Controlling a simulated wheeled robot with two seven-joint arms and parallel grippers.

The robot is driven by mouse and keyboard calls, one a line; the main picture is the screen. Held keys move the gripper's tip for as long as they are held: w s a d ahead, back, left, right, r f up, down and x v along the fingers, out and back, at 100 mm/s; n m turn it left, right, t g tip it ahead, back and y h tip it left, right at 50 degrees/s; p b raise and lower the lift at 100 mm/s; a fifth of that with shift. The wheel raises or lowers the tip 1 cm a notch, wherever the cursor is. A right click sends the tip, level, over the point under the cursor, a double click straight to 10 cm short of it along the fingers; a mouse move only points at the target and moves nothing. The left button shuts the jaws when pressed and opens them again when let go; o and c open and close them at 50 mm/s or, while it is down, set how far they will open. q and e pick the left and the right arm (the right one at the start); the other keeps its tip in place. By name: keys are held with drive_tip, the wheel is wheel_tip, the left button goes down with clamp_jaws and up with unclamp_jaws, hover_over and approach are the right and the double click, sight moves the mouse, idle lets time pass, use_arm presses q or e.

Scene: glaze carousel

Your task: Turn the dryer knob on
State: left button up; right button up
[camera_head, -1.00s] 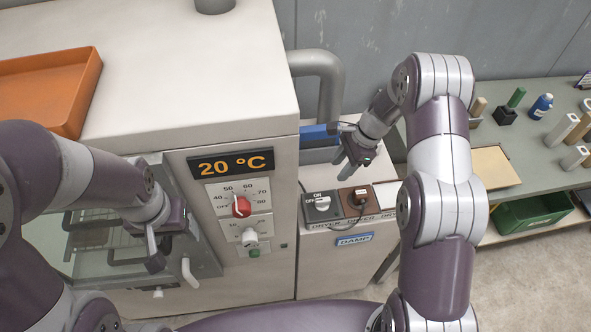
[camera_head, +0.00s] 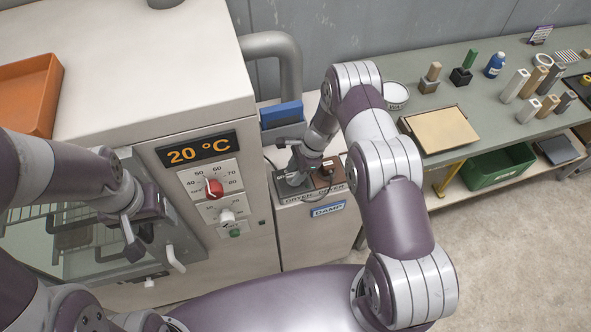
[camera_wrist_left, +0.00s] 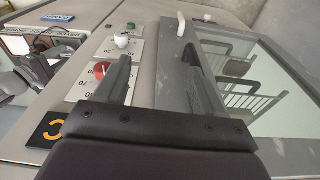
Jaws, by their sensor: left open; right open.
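The grey dryer switch plate (camera_head: 283,194) is on top of the low cabinet marked DAMP, at the centre of the head view. Its pale knob, seen pointing near ON/OFF labels earlier, is now largely hidden by my right gripper. My right gripper (camera_head: 288,163) is open, with its fingers down over the plate. I cannot tell whether a finger touches the knob. My left gripper (camera_head: 141,240) is open in front of the oven's glass door. Its two fingers show in the left wrist view (camera_wrist_left: 160,85), with nothing between them.
The oven panel shows 20 °C (camera_head: 197,151) above a red knob (camera_head: 213,188) and a white knob (camera_head: 227,215). A brown plate (camera_head: 328,172) sits beside the dryer plate. A blue object (camera_head: 281,114) stands behind. The bench (camera_head: 400,135) is at the right.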

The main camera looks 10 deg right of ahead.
drive_tip(key=shift+w+a+f, duration=0.1)
drive_tip(key=shift+w, duration=0.05)
drive_tip(key=shift+c, duration=0.3)
drive_tip(key=shift+w, duration=0.1)
drive_tip(key=c, duration=0.5)
clamp_jaws()
use_arm(q)
drive_tip(key=shift+w+a+f, duration=0.1)
drive_tip(key=shift+w+a, duration=0.05)
drive_tip(key=shift+w, duration=0.05)
